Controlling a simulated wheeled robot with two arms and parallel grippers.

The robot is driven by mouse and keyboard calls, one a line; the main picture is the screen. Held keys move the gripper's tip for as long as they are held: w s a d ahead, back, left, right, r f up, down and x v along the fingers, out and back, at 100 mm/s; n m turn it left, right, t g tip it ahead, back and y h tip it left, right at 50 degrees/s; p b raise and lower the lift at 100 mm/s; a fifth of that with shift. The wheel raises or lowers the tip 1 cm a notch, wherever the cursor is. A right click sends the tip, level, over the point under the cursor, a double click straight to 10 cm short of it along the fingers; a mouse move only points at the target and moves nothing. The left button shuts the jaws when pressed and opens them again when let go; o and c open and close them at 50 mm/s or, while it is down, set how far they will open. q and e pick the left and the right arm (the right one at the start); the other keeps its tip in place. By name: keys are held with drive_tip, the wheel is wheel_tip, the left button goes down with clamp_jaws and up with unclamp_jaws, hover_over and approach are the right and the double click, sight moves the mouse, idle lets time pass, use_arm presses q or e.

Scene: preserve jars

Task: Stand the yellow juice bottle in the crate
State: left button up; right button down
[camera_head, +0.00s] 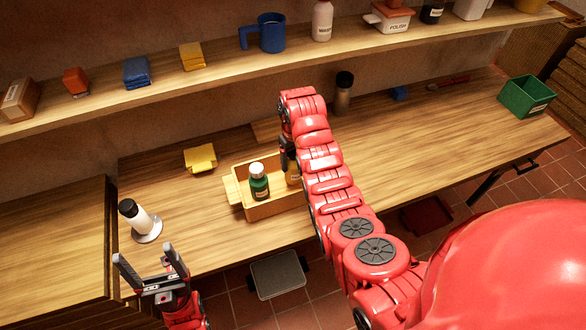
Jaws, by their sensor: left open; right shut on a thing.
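A yellow wooden crate (262,212) stands on the workbench, partly behind my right arm. A green bottle with a white cap (259,184) stands upright in its left part. My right gripper (287,160) is over the crate's far right part, shut on what looks like the yellow juice bottle (292,175). Only a narrow amber strip of that bottle shows; my arm hides the rest. I cannot tell whether its base touches the crate floor. My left gripper (149,257) is open and empty at the front left, beyond the bench's front edge.
A white bottle with a black cap (138,216) stands on a round base left of the crate. A yellow cloth (200,158) lies behind it. A dark-capped jar (343,92) stands at the back, and a green bin (526,97) at the far right. The bench's right half is largely clear.

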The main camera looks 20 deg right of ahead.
sight(294, 167)
wheel_tip(294, 167, down, 2)
drive_tip(key=shift+s+f+p, duration=0.1)
drive_tip(key=shift+f+p, duration=0.1)
drive_tip(key=shift+p, duration=0.4)
drive_tip(key=shift+f, duration=0.4)
drive_tip(key=shift+f, duration=0.15)
unclamp_jaws()
